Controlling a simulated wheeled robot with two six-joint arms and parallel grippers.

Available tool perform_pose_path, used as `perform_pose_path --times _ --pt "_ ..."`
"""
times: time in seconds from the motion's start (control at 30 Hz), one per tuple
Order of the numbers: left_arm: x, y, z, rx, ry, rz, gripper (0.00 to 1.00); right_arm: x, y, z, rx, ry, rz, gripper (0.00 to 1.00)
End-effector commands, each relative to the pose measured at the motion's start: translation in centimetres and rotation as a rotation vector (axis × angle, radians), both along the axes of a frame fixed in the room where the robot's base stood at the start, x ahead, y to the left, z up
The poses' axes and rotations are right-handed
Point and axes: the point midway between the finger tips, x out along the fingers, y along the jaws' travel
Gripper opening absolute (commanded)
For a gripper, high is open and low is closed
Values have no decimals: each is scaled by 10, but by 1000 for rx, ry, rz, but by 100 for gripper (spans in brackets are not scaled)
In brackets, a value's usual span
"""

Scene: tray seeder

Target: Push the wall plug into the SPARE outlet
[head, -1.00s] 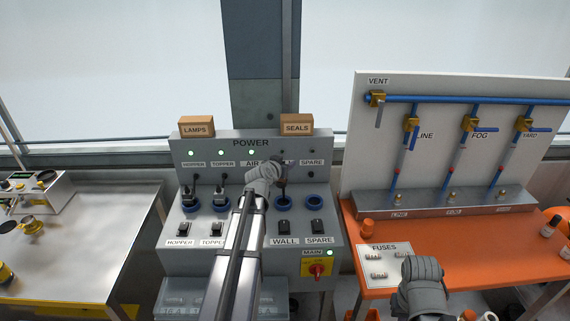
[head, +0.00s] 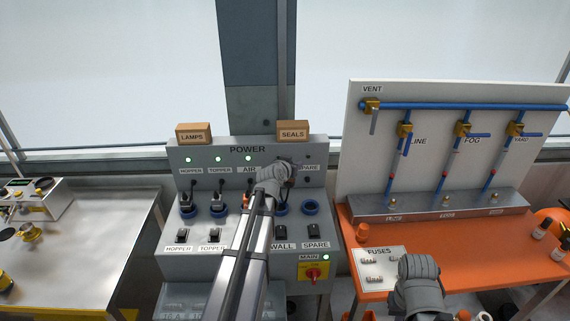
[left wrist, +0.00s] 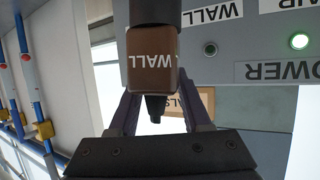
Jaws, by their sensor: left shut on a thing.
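The wall plug (left wrist: 152,68) is a brown block marked WALL in the left wrist view. My left gripper (left wrist: 158,108) is shut on it. In the head view my left gripper (head: 288,174) is in front of the power panel, over the WALL and SPARE columns, and hides most of the plug. The SPARE outlet (head: 310,207) is a blue-ringed socket, empty, below and right of the gripper. The WALL outlet (head: 282,209) beside it also shows no plug. My right wrist (head: 418,285) is at the lower right; its jaws are hidden.
Plugs stand in the HOPPER outlet (head: 188,211) and TOPPER outlet (head: 219,210). Rocker switches sit below; the SPARE switch (head: 311,231) is near its outlet. A red MAIN knob (head: 313,273) is lower. Boxes, including SEALS (head: 293,130), stand on top. An orange bench (head: 420,240) is right.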

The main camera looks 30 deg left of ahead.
Motion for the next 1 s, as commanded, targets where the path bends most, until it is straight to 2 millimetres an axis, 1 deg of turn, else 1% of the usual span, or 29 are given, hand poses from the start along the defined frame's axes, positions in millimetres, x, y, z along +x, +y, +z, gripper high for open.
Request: perform_pose_path --times 0.1,0.6,0.73,1.0 --pt "8 -13 0 0 0 -2 0 0 0 0 0 0 0 0" --pt "37 -60 0 0 -1 -2 0 0 0 0 0 0 0 0" --pt "42 -68 0 0 -1 -1 0 0 0 0 0 0 0 0" --pt "42 -70 0 -1 -1 0 0 0 0 0 0 0 0 0"
